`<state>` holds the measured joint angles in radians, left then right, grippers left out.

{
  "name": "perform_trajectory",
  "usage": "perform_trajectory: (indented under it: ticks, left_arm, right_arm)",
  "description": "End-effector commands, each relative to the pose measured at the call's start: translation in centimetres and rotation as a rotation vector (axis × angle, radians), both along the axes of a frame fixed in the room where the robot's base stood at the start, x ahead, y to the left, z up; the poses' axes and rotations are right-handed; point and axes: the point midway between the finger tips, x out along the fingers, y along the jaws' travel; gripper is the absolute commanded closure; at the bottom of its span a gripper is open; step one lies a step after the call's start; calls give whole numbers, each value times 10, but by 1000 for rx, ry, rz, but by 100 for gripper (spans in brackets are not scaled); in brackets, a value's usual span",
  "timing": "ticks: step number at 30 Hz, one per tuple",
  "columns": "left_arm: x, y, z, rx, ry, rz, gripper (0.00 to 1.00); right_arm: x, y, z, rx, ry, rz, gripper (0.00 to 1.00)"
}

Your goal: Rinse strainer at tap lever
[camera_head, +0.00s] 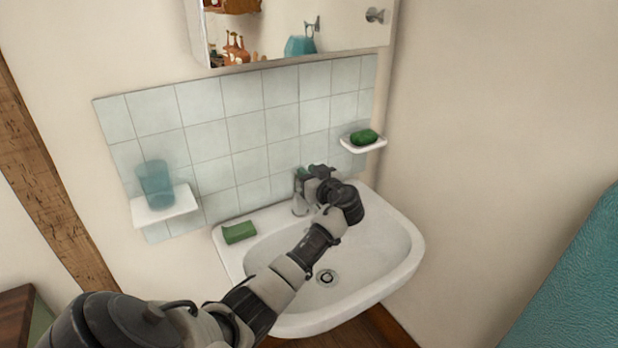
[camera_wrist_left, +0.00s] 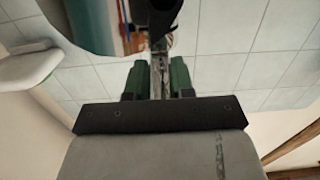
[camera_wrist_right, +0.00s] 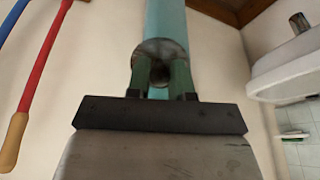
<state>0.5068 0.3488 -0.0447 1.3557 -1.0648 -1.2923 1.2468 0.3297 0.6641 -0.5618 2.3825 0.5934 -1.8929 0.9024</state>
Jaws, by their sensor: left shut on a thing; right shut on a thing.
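The tap (camera_head: 299,203) stands at the back of the white basin (camera_head: 408,250), partly hidden by my left arm. My left gripper (camera_head: 303,171) is at the top of the tap. In the left wrist view, its green fingers (camera_wrist_left: 158,76) are shut on a narrow metal piece, the tap lever (camera_wrist_left: 158,84). My right gripper (camera_wrist_right: 161,78) shows only in its wrist view. It is shut at the round grey end of a long teal tube-like thing (camera_wrist_right: 166,18). I cannot tell whether this is the strainer; no mesh or bowl shows. No water stream is visible.
A green block (camera_head: 239,232) lies on the basin's left rim. A blue tumbler (camera_head: 155,184) stands on a small shelf at left; a soap dish (camera_head: 362,146) with green soap is at right. A mirror cabinet (camera_head: 340,30) hangs above. The bowl's right side is clear.

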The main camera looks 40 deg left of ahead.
Motion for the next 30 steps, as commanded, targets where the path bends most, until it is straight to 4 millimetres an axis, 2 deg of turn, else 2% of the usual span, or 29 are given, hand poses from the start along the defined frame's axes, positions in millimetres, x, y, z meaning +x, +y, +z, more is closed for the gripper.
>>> perform_trajectory:
  ticks: [6, 7, 11, 19, 22, 26, 30]
  left_arm:
    - [0, 0, 0, 0, 1, 1, 100]
    - [0, 0, 0, 0, 1, 1, 72]
    - [0, 0, 0, 0, 1, 0, 52]
    - [0, -1, 0, 0, 1, 0, 51]
    - [-1, -6, -1, 0, -1, -2, 51]
    - [-7, -25, -2, -3, -2, -3, 51]
    - [-15, -55, 0, -3, -3, -4, 51]
  right_arm:
    - [0, 0, 1, 0, 0, 0, 100]
    - [0, 0, 1, 0, 0, 0, 100]
    - [0, 0, 1, 0, 0, 0, 100]
    - [0, 0, 0, 0, 0, 0, 100]
    - [0, 0, -2, 0, 0, 0, 100]
    - [0, 0, -9, 0, 0, 0, 100]
    - [0, 0, -17, 0, 0, 0, 100]
